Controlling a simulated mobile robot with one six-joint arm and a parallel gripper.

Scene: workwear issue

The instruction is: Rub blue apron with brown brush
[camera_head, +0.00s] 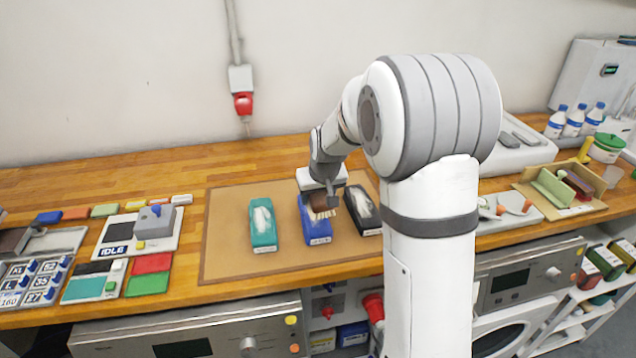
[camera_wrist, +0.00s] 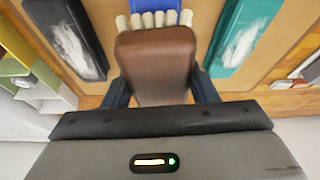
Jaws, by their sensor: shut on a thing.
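The blue apron (camera_head: 316,228) lies folded on the tan mat (camera_head: 232,264), between a teal folded apron (camera_head: 262,226) and a black one (camera_head: 362,212). My gripper (camera_head: 321,196) is above the blue apron and shut on the brown brush (camera_head: 318,206). The brush's brown back (camera_wrist: 156,62) fills the middle of the wrist view, with pale bristle tufts (camera_wrist: 150,20) at its far edge. Only a sliver of the blue apron (camera_wrist: 146,6) shows there beyond the bristles. The teal (camera_wrist: 245,32) and black (camera_wrist: 66,36) aprons each bear a whitish patch. Whether the bristles touch the blue cloth is unclear.
Left on the wooden counter are a grey device marked IDLE (camera_head: 140,234), coloured pads and a tray of labelled size tags (camera_head: 30,282). Right are a cardboard tray with brushes (camera_head: 566,190) and several bottles (camera_head: 574,120). The mat's left part is clear.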

